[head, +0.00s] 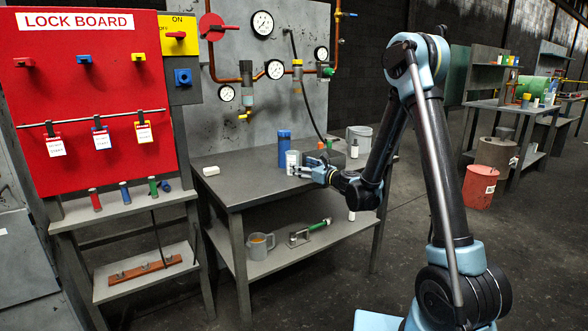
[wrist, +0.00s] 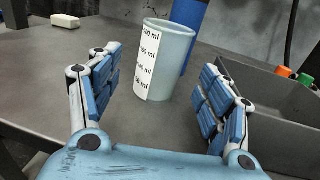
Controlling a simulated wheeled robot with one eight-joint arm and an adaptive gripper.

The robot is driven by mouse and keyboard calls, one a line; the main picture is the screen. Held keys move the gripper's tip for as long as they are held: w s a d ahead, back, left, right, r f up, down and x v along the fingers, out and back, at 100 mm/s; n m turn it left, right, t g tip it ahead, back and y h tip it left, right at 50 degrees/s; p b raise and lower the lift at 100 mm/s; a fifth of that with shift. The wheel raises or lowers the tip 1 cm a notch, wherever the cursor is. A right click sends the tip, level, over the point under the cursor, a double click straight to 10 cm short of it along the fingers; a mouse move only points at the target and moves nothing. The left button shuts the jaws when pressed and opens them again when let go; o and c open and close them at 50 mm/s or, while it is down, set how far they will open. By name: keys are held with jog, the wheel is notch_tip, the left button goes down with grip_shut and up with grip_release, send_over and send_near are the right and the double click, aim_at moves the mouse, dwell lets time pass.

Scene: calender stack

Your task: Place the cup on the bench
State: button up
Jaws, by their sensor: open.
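A pale grey measuring cup (wrist: 175,62) with a white ml scale stands upright on the grey bench top (wrist: 40,100). It also shows small in the head view (head: 292,157) on the bench (head: 225,184), in front of a blue cylinder (head: 284,143). My gripper (wrist: 160,72) is open and empty, low over the bench. Its fingers point at the cup, one to each side, with gaps between them and the cup. In the head view my gripper (head: 303,170) is just right of and in front of the cup. A grey mug (head: 257,245) with orange contents sits on the lower shelf.
A grey open bin (wrist: 270,98) with orange and green-topped items stands close to my right finger. A white block (wrist: 65,21) lies at the bench's far left. A tool with a green handle (head: 318,227) lies on the lower shelf.

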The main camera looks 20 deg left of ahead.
jog(key=shift+x, duration=3.05)
jog(key=shift+w+d, duration=0.1)
jog(key=shift+w, duration=0.05)
jog(key=shift+c, duration=0.6)
jog(key=c, duration=1.1)
